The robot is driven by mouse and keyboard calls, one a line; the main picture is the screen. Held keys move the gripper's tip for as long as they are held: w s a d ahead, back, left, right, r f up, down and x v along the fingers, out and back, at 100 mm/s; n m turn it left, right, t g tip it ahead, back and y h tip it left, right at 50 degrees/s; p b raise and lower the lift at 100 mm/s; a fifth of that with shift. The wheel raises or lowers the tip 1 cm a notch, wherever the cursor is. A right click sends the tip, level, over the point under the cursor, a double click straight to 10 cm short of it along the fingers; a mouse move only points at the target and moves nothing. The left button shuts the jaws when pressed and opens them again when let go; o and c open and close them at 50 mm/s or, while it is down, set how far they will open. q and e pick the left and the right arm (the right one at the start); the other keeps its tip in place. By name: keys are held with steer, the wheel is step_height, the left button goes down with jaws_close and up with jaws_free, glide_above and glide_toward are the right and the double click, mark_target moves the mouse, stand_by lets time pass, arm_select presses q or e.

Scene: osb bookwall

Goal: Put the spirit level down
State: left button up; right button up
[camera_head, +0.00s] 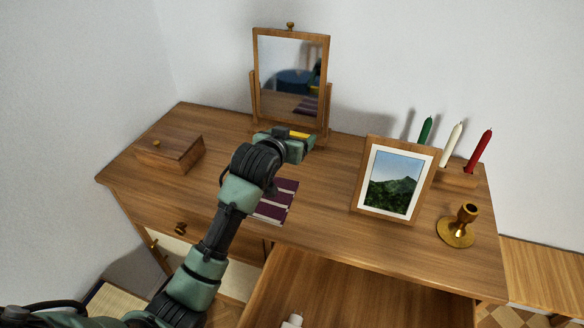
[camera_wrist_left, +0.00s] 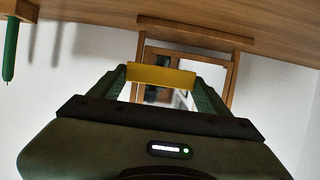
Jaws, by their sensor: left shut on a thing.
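The yellow spirit level (camera_head: 299,134) is held in my left gripper (camera_head: 304,144), above the desk and in front of the mirror. In the left wrist view the spirit level (camera_wrist_left: 160,76) is a yellow bar spanning between the two fingers of my left gripper (camera_wrist_left: 162,84). The gripper is shut on it. Most of the level is hidden in the head view by the gripper. I cannot tell its exact height above the desk top (camera_head: 320,215). My right gripper is not in view.
A tilting mirror (camera_head: 291,80) stands at the back. A wooden box (camera_head: 170,152) is at left. A striped cloth (camera_head: 275,203) lies under my arm. A framed picture (camera_head: 393,182), candles (camera_head: 453,142) and a brass candlestick (camera_head: 458,228) stand at right. A drawer (camera_head: 320,295) is open in front.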

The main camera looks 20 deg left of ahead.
arm_select(q)
glide_above(292, 174)
step_height(292, 174, down, 6)
steer(key=shift+w+r, duration=0.1)
steer(key=shift+r, duration=0.1)
steer(key=shift+f, duration=0.6)
step_height(292, 174, down, 4)
steer(key=shift+r+b, duration=0.25)
steer(key=shift+b, duration=0.1)
steer(key=shift+f, duration=0.1)
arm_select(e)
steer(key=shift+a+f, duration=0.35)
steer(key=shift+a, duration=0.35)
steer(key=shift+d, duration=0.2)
